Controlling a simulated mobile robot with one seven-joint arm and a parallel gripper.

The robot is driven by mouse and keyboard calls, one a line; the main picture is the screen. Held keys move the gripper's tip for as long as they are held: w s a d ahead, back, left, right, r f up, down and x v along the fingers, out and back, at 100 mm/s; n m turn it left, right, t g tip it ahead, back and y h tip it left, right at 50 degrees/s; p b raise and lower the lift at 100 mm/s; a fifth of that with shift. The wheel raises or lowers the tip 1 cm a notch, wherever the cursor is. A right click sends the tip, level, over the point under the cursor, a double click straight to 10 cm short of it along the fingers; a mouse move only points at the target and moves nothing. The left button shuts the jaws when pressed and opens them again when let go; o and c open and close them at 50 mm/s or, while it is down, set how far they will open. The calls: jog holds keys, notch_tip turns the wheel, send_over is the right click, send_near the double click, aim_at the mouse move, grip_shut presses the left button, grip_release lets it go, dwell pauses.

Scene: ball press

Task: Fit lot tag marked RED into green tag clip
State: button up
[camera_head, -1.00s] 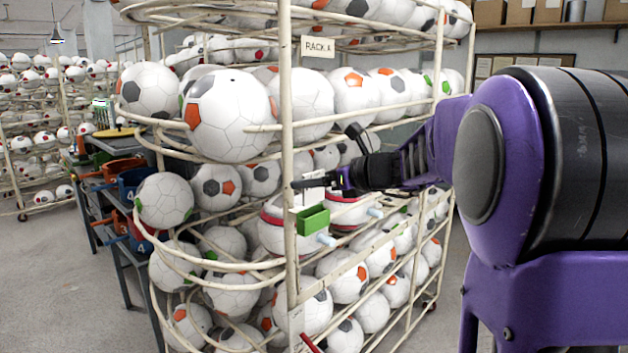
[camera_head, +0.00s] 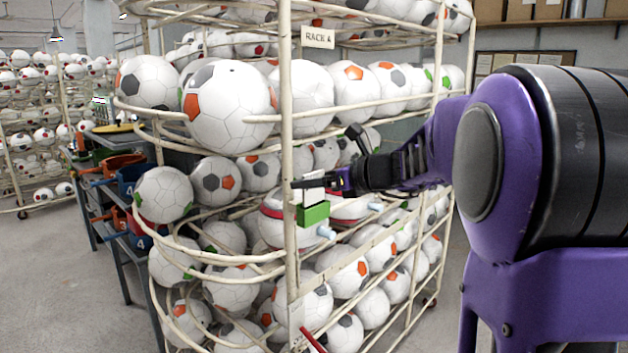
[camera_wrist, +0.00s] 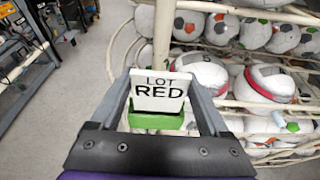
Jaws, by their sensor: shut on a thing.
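The white lot tag (camera_wrist: 160,92) reads "LOT RED" in the wrist view and stands upright between my gripper's fingers. My gripper (camera_head: 318,182) is shut on the tag, which also shows as a small white plate (camera_head: 313,196) in the head view. The green tag clip (camera_head: 313,214) is on the rack's front post, directly below the tag. In the wrist view the green clip (camera_wrist: 156,122) shows just under the tag's lower edge. The tag's lower edge meets the clip's top in the picture; I cannot tell whether it is inside the slot.
The cream wire rack (camera_head: 288,120) is full of footballs and stands close around my gripper. A sign reading "RACK A" (camera_head: 318,38) hangs above. A pale blue peg (camera_head: 326,232) sticks out beside the clip. Dark shelves with blue bins (camera_head: 130,180) stand at left.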

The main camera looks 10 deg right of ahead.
aim_at(315, 197)
jog(key=shift+f+b, duration=1.35)
jog(key=shift+f, duration=0.4)
jog(key=o, duration=1.2)
jog(key=shift+f, duration=0.1)
jog(key=shift+s+d, duration=0.1)
